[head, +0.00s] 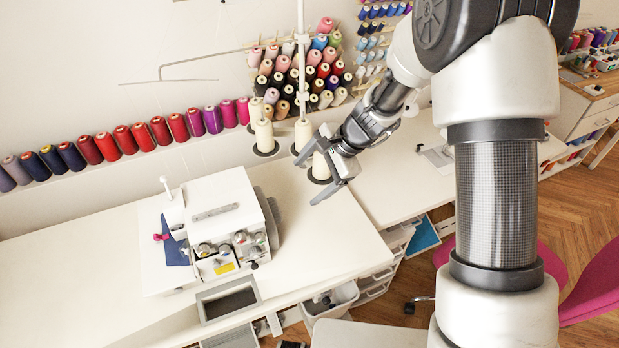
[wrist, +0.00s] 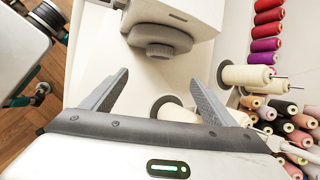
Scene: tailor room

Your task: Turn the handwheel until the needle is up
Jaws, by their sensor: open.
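The white sewing machine (head: 222,212) stands on the white table, and part of its body shows in the wrist view (wrist: 178,10). Its grey handwheel (wrist: 157,38) is ahead of my gripper in the wrist view; in the head view the handwheel side (head: 271,219) faces right, towards my gripper. My gripper (head: 305,181) is open and empty, above the table to the right of the machine. In the wrist view its fingers (wrist: 160,77) are spread apart, with a gap between them and the handwheel. The needle is too small to make out.
Cream thread cones (head: 303,133) stand close behind my gripper; cones also show at the right of the wrist view (wrist: 246,77). A thread stand pole rises there. Coloured spools (head: 145,136) line the wall. The table (head: 310,235) right of the machine is clear.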

